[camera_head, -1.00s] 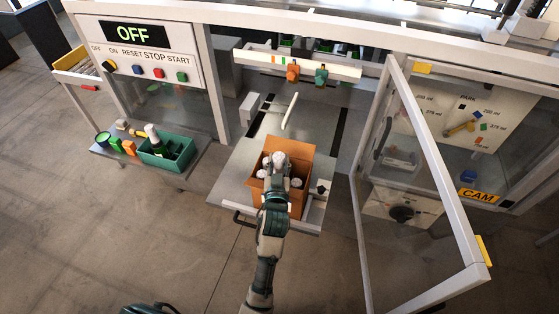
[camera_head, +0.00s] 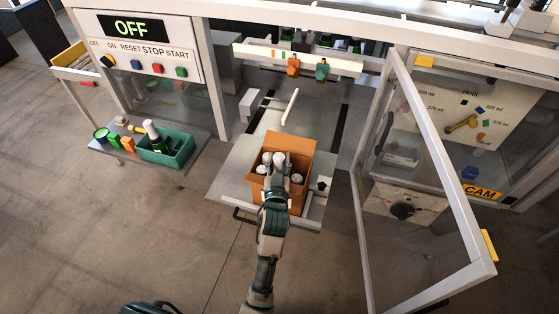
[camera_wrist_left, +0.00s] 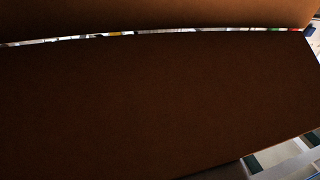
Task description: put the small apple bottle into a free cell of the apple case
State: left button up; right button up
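The apple case is an open brown cardboard box (camera_head: 304,190) on the grey machine table in the head view, its flaps up. Several white bottle tops (camera_head: 296,178) show inside it. My left gripper (camera_head: 277,177) reaches over the near side into the case. A white-topped bottle (camera_head: 279,159) stands at its fingertips; whether they grip it is hidden, as are the cells and bottle labels. In the left wrist view, brown cardboard (camera_wrist_left: 150,105) fills nearly everything, very close, and neither fingers nor bottle show. My right gripper is not in view.
A green bin (camera_head: 178,158) with a dark, white-topped bottle (camera_head: 153,133) stands on a side shelf at left. A framed clear door (camera_head: 440,160) stands open to the right. A white rod (camera_head: 290,106) lies behind the case. The table left of the case is clear.

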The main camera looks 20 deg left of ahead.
pick_arm(q)
jog(key=o, duration=0.3)
jog(key=shift+f, duration=0.2)
jog(key=r+p, duration=0.4)
jog(key=r, duration=0.3)
jog(key=r+p, duration=0.4)
jog(key=r, duration=0.3)
jog(key=shift+d, duration=0.2)
jog(key=shift+s+f, duration=0.1)
jog(key=shift+f, duration=0.05)
dwell(0.3)
